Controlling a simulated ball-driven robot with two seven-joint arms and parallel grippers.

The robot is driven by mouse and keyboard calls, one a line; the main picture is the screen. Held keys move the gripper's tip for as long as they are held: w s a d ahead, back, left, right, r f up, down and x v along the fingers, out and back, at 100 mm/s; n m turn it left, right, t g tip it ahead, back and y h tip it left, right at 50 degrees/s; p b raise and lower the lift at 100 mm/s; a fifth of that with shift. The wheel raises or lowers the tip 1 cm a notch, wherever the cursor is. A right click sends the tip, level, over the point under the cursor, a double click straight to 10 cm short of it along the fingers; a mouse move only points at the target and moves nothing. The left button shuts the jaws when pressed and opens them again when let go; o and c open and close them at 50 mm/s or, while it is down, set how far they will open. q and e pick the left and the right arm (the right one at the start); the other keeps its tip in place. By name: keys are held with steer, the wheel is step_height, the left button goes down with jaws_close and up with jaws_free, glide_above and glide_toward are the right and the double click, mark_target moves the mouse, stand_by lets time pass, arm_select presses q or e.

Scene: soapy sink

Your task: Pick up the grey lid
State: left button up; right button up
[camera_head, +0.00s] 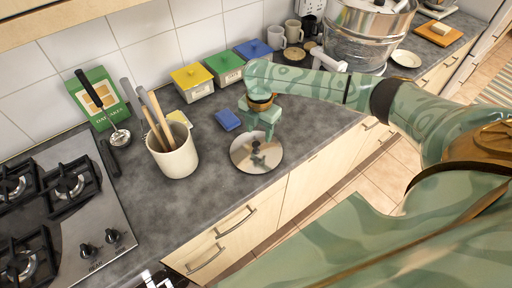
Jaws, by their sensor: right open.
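The grey lid (270,157) is a round, shiny, mirror-like disc lying on the dark worktop near its front edge. A small dark knob or its reflection shows near the disc's middle. My right gripper (261,134) points down just above the back part of the lid. Its green fingers are apart, with nothing seen between them. I cannot tell whether the fingertips touch the lid. My left gripper is not in view.
A cream crock (175,160) with wooden utensils stands left of the lid. A blue sponge (228,120) lies behind it. Yellow (193,83), green (224,68) and blue (253,51) lidded boxes line the wall. A gas hob (90,205) is at left.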

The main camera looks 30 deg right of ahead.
mark_target(256, 144)
steer(key=f, duration=0.2)
steer(key=f+b, duration=0.1)
steer(key=f, duration=0.1)
steer(key=a+f, duration=0.1)
steer(key=f, duration=0.1)
steer(key=shift+w+b, duration=0.2)
steer(key=shift+b, duration=0.15)
steer(key=shift+r, duration=0.15)
jaws_close()
